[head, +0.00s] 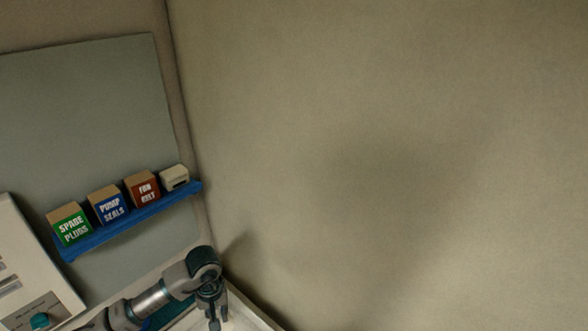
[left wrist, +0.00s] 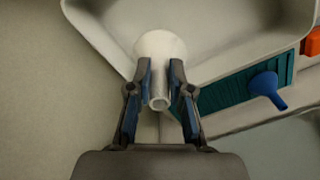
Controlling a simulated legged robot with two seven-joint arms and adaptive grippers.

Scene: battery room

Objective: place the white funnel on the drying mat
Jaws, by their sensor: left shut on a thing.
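My left gripper (left wrist: 160,66) is shut on the white funnel (left wrist: 159,45), around its narrow part, in the left wrist view. The funnel's wide end faces the top of that picture and its spout points down between the fingers. Behind it is a pale basin-like tray. The teal ribbed drying mat (left wrist: 228,92) is to the right of the gripper, apart from the held funnel. A blue funnel (left wrist: 268,87) is on the mat. In the head view my left gripper (head: 216,313) is at the bottom; the white funnel cannot be made out there. My right gripper is in neither view.
The pale basin (left wrist: 232,58) has raised walls near the gripper. An orange-red object (left wrist: 313,42) is at the right edge. In the head view, a blue shelf (head: 135,219) holds several small boxes, a white panel (head: 22,262) is at left, and a bare wall (head: 400,150) fills the right.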

